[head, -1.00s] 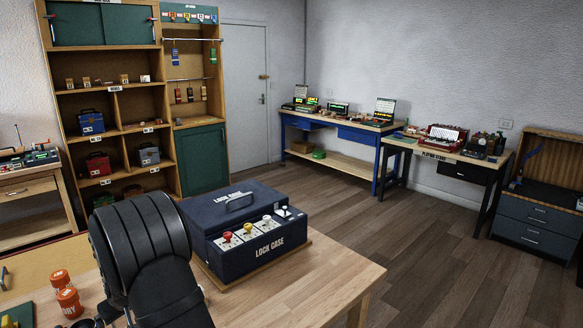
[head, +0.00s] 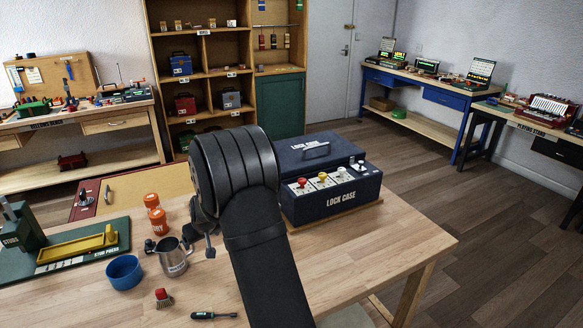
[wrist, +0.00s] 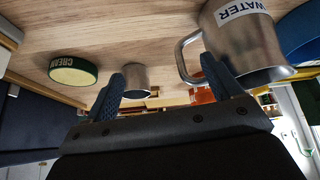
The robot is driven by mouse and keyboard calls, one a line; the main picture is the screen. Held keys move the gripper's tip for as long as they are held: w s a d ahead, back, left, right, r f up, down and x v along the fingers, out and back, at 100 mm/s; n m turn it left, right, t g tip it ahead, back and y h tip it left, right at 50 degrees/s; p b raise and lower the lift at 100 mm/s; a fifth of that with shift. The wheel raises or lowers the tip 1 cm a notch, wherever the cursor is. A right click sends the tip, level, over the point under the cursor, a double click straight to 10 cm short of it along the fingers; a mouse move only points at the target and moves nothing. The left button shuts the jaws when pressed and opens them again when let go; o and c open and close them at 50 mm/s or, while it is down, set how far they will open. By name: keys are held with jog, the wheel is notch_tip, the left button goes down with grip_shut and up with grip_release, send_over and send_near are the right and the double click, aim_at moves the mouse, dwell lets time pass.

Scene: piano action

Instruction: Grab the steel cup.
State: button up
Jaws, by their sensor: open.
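A small steel cup (wrist: 136,80) stands on the wooden table in the wrist view, seen between my open fingers and beyond their tips. I cannot make it out in the head view, where my arm covers part of the table. My gripper (wrist: 162,84) is open and empty. A larger steel jug with a handle, labelled WATER (wrist: 245,42), is close to the right finger in the wrist view. In the head view this jug (head: 174,260) stands left of my arm, near my gripper (head: 205,236), which is mostly hidden.
A green tin labelled CREAM (wrist: 73,72) lies left of the fingers. The lock case (head: 335,196) is right of my arm. The table's front right is clear.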

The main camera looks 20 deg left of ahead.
jog(key=w+a+r+m+h, duration=0.1)
jog(key=w+a+m, duration=0.1)
jog(key=w, duration=0.1)
jog(key=w+a+r+m+g, duration=0.1)
jog(key=w+a+r+m, duration=0.1)
jog(key=w, duration=0.2)
jog(key=w+a+r+m+h, duration=0.1)
jog(key=w+a+r+m, duration=0.1)
jog(key=w, duration=0.1)
jog(key=shift+w+m+h, duration=0.25)
jog(key=shift+m+h, duration=0.05)
notch_tip(320, 180, up, 6)
jog(key=w+a+m+g+h, duration=0.1)
jog(key=w+m+h, duration=0.15)
jog(key=m, duration=0.45)
jog(key=f, duration=0.8)
jog(key=w+f, duration=0.1)
jog(key=f, duration=0.3)
jog(key=shift+d+f, duration=0.1)
jog(key=shift+d, duration=0.05)
notch_tip(320, 180, down, 5)
jog(key=shift+s+f, duration=0.1)
jog(key=shift+f, duration=0.05)
jog(key=c, duration=1)
jog(key=shift+c, duration=0.3)
